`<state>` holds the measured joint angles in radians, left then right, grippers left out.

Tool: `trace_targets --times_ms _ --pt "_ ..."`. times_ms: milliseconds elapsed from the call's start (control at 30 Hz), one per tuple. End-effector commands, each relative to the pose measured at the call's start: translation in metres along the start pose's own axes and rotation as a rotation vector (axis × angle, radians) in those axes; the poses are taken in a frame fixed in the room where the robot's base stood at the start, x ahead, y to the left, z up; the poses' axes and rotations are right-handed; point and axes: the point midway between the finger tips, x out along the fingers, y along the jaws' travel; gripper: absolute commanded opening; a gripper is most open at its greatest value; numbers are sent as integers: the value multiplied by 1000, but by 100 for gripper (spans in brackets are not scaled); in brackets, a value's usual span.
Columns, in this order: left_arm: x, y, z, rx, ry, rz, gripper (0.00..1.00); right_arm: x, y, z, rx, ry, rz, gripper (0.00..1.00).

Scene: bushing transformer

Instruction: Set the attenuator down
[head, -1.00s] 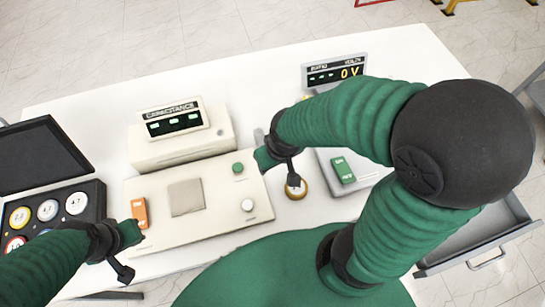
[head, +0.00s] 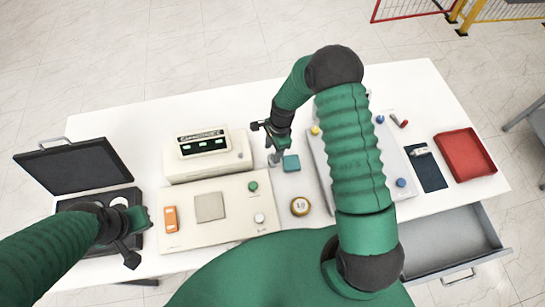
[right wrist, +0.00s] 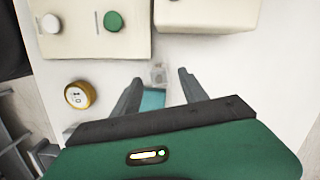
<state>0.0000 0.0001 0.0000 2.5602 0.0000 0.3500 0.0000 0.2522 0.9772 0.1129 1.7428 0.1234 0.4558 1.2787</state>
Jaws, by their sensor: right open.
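No label marks the attenuator. My right gripper (head: 267,133) is over this spot.
A cream panel (head: 188,235) and a capacitance display box (head: 215,160) stand left. A round gold-rimmed disc (head: 300,206) lies between the panel and a grey instrument (head: 322,165). A red tray (head: 465,155) and blue mat (head: 427,170) are right; an open drawer (head: 450,240) juts out.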

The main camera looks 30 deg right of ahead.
Motion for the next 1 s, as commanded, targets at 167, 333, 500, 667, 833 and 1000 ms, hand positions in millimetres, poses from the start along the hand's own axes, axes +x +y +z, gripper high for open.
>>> trace_targets --times_ms 167,333,500,667,833,1000 --pt "-8 0 -2 0 0 0 0 16 2 0 1 -1 1 51" --pt "-29 0 -7 0 1 0 0 37 3 -6 1 -1 1 51" --pt "-34 0 -8 0 0 0 0 63 2 -7 -1 0 -1 51" --pt "-32 0 -8 0 0 0 0 66 1 -8 -2 1 -3 51" --pt "-32 0 -8 0 0 0 0 66 1 -7 -2 0 -2 38" --pt "-32 0 -8 0 0 0 0 66 1 -7 -2 0 -2 16"
